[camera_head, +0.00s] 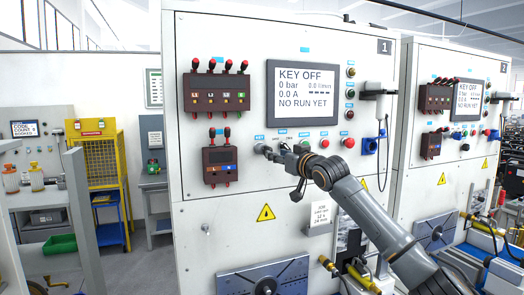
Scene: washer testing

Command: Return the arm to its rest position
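My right arm (372,213) reaches in from the lower right corner, up and left across the front of the test cabinet (230,235) marked 1. My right gripper (281,170) is at the row of switches and buttons below the screen. It covers part of that row. One dark finger part hangs down below the row. The picture is too small to tell whether the fingers are shut or touch a switch. The screen (302,90) reads KEY OFF, 0 bar and 0.0 A. My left gripper is not in view.
A handset (379,92) with a hanging cord is on the cabinet's right side. Yellow-ended hoses (357,275) are below, near my forearm. A second similar cabinet (457,170) stands to the right. A yellow cage cart (100,160) and grey bench (40,205) stand left.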

